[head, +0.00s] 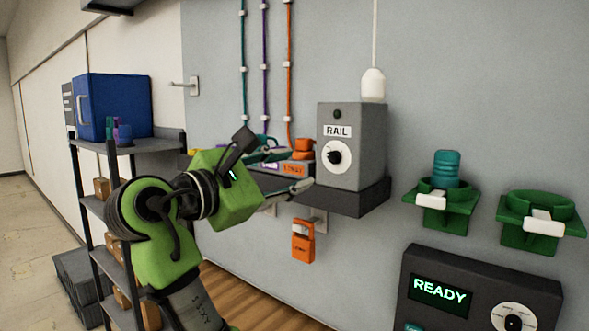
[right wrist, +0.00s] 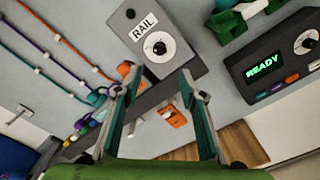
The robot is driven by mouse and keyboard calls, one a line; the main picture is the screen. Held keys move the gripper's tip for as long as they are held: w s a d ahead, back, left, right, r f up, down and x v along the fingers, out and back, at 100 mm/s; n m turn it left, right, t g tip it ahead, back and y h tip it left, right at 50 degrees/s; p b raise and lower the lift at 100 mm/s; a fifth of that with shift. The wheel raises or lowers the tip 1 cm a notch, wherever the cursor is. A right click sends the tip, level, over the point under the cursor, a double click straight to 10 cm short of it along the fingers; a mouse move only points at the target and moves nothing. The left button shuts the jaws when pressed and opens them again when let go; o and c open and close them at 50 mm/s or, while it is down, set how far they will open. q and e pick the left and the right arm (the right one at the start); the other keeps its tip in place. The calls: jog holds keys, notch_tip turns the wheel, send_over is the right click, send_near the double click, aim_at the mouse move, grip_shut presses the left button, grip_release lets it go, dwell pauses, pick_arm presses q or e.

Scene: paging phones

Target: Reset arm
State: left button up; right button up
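My right arm is green and reaches in from the lower left of the head view. Its gripper (head: 298,170) is in front of the wall, just left of the grey RAIL box (head: 350,118). In the right wrist view the two teal and grey fingers of the gripper (right wrist: 158,82) stand wide apart. Nothing shows held between them. The RAIL box (right wrist: 157,35) and an orange padlock-shaped tag (right wrist: 174,117) appear beyond the fingertips. My left gripper is in neither view.
The RAIL box stands on a dark shelf (head: 350,200); the orange tag (head: 303,245) hangs below. At right are a green holder (head: 450,213) with a teal cylinder (head: 447,168), an empty green holder (head: 530,238) and a READY panel (head: 480,270). A shelf rack (head: 150,143) stands left.

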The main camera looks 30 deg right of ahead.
dwell(0.3)
